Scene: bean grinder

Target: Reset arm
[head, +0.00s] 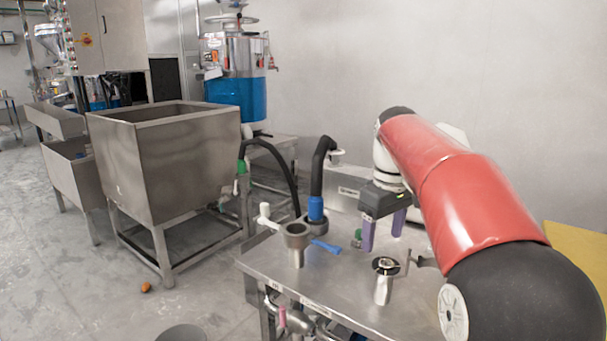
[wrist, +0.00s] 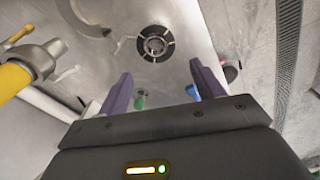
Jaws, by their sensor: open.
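My red and black arm reaches over the steel table (head: 330,290) from the right in the head view. My gripper (head: 383,232) hangs low over the table's back part, its purple fingers pointing down. The fingers are spread apart with nothing between them. In the wrist view, my gripper (wrist: 160,80) also shows open and empty. A metal grinder piece (head: 384,285) with a dark round top stands on the table in front of the gripper. Its round top shows beyond the fingertips in the wrist view (wrist: 155,43), apart from them.
A metal cup-shaped funnel (head: 297,246) stands at the table's left, beside a blue handle (head: 327,247). A black hose with a blue collar (head: 316,208) rises behind them. A small green item (head: 357,238) is near the gripper. A large steel bin (head: 165,160) stands left.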

